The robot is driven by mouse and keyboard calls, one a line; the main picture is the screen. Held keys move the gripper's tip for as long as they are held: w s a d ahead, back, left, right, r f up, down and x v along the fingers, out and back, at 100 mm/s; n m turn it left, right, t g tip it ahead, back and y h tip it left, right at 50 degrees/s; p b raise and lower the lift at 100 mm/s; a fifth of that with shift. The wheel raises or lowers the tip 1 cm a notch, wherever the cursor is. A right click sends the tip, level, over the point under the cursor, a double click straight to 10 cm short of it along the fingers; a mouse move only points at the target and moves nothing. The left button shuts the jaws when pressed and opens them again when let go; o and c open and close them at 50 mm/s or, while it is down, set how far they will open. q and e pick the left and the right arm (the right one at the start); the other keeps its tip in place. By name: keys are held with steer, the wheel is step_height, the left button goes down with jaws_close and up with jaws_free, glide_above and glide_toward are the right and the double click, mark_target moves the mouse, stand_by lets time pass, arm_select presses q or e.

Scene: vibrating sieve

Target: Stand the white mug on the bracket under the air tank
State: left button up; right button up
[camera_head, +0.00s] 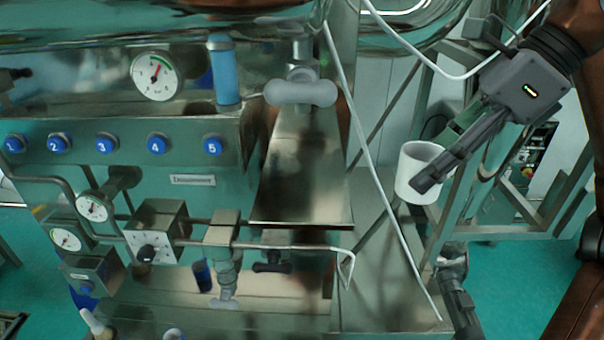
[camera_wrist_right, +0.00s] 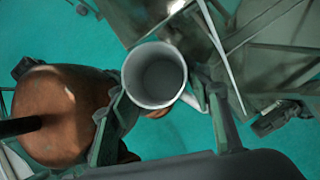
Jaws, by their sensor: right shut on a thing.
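The white mug (camera_head: 410,170) hangs in the air on the right of the head view, about upright. My right gripper (camera_head: 430,176) is shut on it, with one dark finger lying across its side. In the right wrist view the mug (camera_wrist_right: 153,77) shows its round open mouth between the two fingers; it looks empty. A flat steel plate (camera_head: 300,180), which looks like the bracket, lies left of the mug beneath the rounded steel tank (camera_head: 400,12); I cannot tell for sure that this is the air tank. The plate is bare. My left gripper is not in view.
A grey-handled valve (camera_head: 300,93) hangs over the plate's far end. A thin pale hose (camera_head: 366,150) runs down between plate and mug. Steel frame bars (camera_head: 500,232) stand beside and below the mug.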

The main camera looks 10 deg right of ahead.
steer(key=w+a+p, duration=0.1)
steer(key=w+a, duration=0.1)
steer(key=a, duration=0.2)
steer(key=w+a, duration=0.3)
steer(key=a, duration=0.2)
steer(key=w+a+p, duration=0.1)
steer(key=w+a, duration=0.2)
steer(key=a, duration=0.2)
steer(key=shift+w+a+p, duration=0.15)
steer(key=shift+p, duration=0.2)
steer(key=p+x, duration=0.1)
steer(key=x, duration=0.2)
steer(key=shift+f, duration=0.15)
steer(key=shift+d+f, duration=0.3)
steer(key=shift+f, duration=0.05)
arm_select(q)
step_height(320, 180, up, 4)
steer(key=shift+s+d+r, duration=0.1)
arm_select(e)
steer(key=shift+a, duration=0.15)
